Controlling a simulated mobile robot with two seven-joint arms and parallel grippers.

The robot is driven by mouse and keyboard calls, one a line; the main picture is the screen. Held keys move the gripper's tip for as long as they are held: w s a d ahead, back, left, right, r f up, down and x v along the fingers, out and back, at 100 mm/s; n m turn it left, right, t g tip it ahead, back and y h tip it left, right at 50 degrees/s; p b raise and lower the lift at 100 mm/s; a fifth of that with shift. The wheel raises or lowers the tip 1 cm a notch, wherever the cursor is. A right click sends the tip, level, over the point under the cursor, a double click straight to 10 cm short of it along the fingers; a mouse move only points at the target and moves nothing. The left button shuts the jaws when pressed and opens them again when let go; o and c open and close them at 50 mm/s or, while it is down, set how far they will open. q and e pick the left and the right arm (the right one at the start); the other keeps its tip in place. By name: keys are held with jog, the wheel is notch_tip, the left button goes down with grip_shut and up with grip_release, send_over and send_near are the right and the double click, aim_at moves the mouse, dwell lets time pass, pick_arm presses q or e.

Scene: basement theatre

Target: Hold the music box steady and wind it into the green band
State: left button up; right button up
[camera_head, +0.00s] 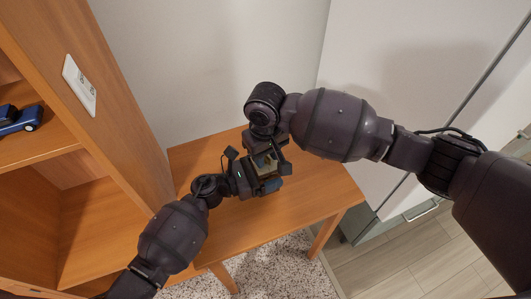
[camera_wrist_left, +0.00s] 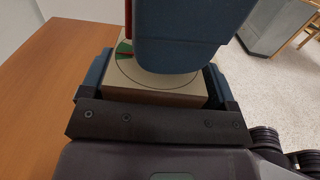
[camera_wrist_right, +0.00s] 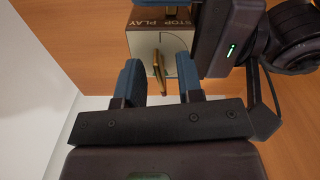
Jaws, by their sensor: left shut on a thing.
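The music box (camera_head: 265,163) is a small pale box on the wooden table, mostly hidden by the grippers in the head view. My left gripper (camera_head: 262,175) is shut on its sides. In the left wrist view, the box's dial top (camera_wrist_left: 150,80) shows a green and a red patch, partly covered by a blue finger of my right gripper. The right wrist view shows the "STOP PLAY" lettering on the box (camera_wrist_right: 140,45) and a brass key (camera_wrist_right: 159,70). My right gripper (camera_wrist_right: 159,75) is open, its blue fingers apart on either side of the key.
The wooden table (camera_head: 310,195) is clear around the box. A wooden shelf (camera_head: 85,215) with a blue toy car (camera_head: 18,118) stands at the left, a wall socket plate (camera_head: 79,85) on its side. A white cabinet (camera_head: 400,50) stands at the right.

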grip_shut()
jog(key=shift+m, duration=1)
grip_release()
jog(key=shift+r, duration=0.15)
notch_tip(320, 180, up, 12)
